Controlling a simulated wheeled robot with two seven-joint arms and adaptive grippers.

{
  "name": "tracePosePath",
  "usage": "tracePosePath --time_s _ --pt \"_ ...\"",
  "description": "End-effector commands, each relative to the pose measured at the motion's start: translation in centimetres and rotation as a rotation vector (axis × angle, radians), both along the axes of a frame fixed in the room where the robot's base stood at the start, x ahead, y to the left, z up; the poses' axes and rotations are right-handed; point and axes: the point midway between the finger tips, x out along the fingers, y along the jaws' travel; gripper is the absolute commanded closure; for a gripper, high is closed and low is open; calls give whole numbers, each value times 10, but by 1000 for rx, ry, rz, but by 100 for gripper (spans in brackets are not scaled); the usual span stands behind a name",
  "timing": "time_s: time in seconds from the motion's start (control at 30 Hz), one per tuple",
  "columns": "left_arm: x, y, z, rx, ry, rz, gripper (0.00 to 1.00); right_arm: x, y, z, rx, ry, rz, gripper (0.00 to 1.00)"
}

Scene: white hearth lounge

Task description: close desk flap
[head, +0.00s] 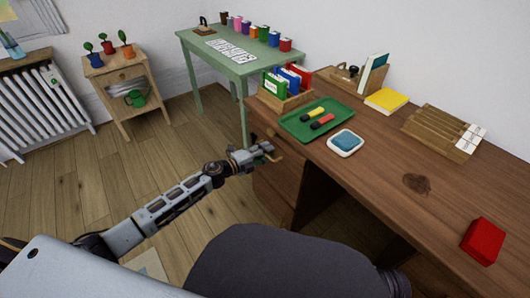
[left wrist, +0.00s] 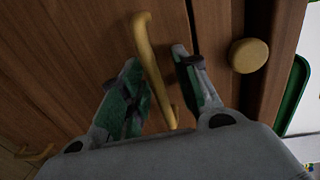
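The brown wooden desk (head: 400,180) fills the right of the head view. My left gripper (head: 266,152) is at the drawer end of its front. In the left wrist view, a long brass handle (left wrist: 150,60) on a brown wood panel (left wrist: 75,50) lies between the two fingers of my left gripper (left wrist: 158,90). The fingers are apart, with a gap seen beside the handle; contact is unclear. A round brass knob (left wrist: 248,55) is on the wood to the right, past a dark seam. I cannot tell how far the flap stands open. My right gripper is not in view.
On the desk are a green tray (head: 292,133) with markers, a blue-and-white pad (head: 345,142), a wooden file rack (head: 440,134) and a red box (head: 483,240). A dark rounded shape (head: 290,265) fills the bottom middle. Wooden floor (head: 90,190) lies clear at left.

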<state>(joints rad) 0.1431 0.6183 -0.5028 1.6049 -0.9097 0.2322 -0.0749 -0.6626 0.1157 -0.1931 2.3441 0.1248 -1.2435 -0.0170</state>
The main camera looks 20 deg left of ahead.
Motion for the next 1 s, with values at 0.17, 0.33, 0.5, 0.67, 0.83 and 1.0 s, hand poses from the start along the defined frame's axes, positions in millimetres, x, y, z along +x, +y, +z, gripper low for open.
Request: tracePosePath --time_s 0.17,0.33,0.5,0.67,0.83,1.0 --pt "-1 1 0 1 1 0 68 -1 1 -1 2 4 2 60" --pt "-4 4 0 1 2 0 68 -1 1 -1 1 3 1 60" --pt "-12 10 1 -1 2 0 68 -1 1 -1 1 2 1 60" --pt "-23 18 2 2 1 -1 68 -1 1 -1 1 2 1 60" --pt "-34 26 3 0 3 0 68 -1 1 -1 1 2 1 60" --pt "-45 34 5 1 2 -1 68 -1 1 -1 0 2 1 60"
